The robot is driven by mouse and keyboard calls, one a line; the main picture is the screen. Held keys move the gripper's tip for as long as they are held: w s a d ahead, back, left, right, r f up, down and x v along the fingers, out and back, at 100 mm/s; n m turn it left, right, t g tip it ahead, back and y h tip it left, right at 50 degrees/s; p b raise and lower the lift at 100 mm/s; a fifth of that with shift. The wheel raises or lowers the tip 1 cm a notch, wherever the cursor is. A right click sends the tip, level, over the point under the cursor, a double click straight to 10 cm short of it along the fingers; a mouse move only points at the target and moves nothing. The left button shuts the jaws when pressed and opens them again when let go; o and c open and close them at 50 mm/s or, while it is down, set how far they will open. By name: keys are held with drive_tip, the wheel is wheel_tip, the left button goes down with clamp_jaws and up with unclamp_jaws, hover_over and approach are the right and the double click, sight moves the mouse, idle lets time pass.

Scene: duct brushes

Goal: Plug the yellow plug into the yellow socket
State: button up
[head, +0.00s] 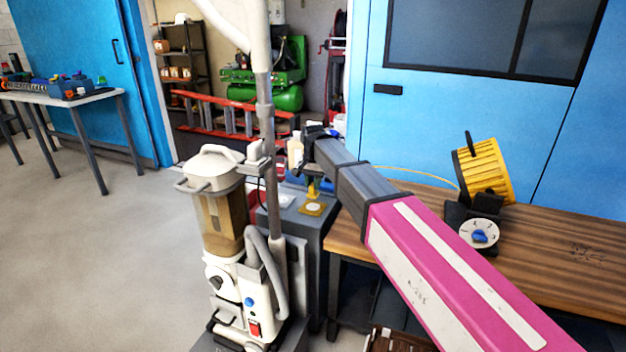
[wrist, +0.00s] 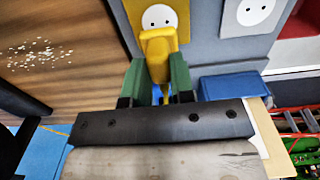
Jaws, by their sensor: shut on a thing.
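My gripper (wrist: 159,72) is shut on the yellow plug (wrist: 158,50), its green fingers on either side of it. The yellow socket (wrist: 177,14) is a yellow plate with a white round face and two dark holes, just beyond the plug in the wrist view. The holes show uncovered, so the plug is outside them; the exact gap is hard to judge. In the head view the plug (head: 313,190) hangs under my gripper, just above the yellow socket (head: 312,209) on top of a grey box. My gripper's fingers are small and partly hidden there.
A second socket with a white plate (wrist: 247,14) sits beside the yellow one. A yellow cable reel (head: 484,172) stands on the wooden bench (head: 560,255) to the right. A tall white machine (head: 222,215) stands close on the left of the grey box (head: 312,245).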

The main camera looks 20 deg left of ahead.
sight(313, 193)
drive_tip(key=shift+f, duration=1.8)
drive_tip(key=shift+f, duration=0.55)
idle(0.7)
drive_tip(key=o, duration=0.9)
drive_tip(key=shift+o, duration=0.2)
wheel_tip(313, 193, up, 11)
drive_tip(key=shift+f, duration=0.1)
drive_tip(key=shift+s, duration=0.15)
